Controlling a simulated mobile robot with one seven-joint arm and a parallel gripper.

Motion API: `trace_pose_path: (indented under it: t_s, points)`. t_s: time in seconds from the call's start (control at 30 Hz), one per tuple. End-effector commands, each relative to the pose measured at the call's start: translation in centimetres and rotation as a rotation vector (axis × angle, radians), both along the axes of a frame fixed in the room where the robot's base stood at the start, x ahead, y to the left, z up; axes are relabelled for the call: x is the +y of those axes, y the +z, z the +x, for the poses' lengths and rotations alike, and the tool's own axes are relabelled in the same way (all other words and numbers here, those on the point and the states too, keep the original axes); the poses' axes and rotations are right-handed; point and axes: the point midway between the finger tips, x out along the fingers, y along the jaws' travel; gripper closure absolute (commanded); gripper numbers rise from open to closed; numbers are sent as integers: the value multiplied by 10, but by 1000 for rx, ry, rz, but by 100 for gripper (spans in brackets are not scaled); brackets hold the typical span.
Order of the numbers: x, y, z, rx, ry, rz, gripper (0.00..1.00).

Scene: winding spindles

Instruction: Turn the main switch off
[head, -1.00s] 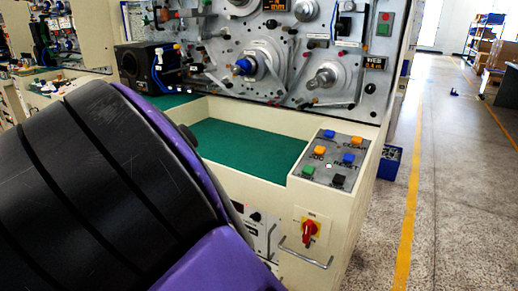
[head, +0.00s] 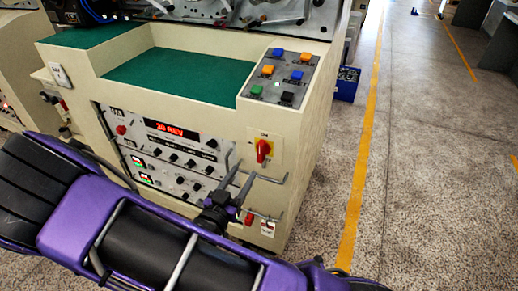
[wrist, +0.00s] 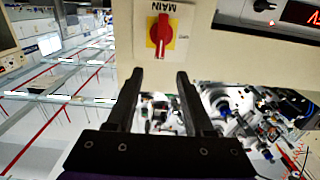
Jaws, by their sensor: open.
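The main switch (head: 263,151) is a red rotary knob on a yellow plate, on the cream front of the machine cabinet near its right corner. In the wrist view the switch (wrist: 161,31) shows upside down with the label MAIN, just beyond my fingertips and roughly between them. My gripper (head: 237,176) is open and empty, in front of the cabinet, left of and a little below the switch in the head view. Its two dark fingers (wrist: 160,75) are apart in the wrist view and do not visibly touch the knob.
A metal handle bar (head: 262,178) sticks out just below the switch. A control panel with a red display (head: 172,131) and several knobs lies to the left. A push-button panel (head: 279,76) is on top. Open floor (head: 430,170) lies to the right.

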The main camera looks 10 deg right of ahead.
Motion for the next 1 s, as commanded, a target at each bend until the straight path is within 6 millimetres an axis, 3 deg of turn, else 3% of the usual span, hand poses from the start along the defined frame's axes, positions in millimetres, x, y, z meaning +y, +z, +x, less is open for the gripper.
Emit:
trace_pose_path:
  t_s: [0.3,0.5,0.97,1.0]
  points:
    - [-42,0,57,-2,-3,0,48]
    - [-60,0,83,-1,-2,1,48]
    - [-68,0,95,0,1,0,48]
    - [-68,0,95,0,1,0,51]
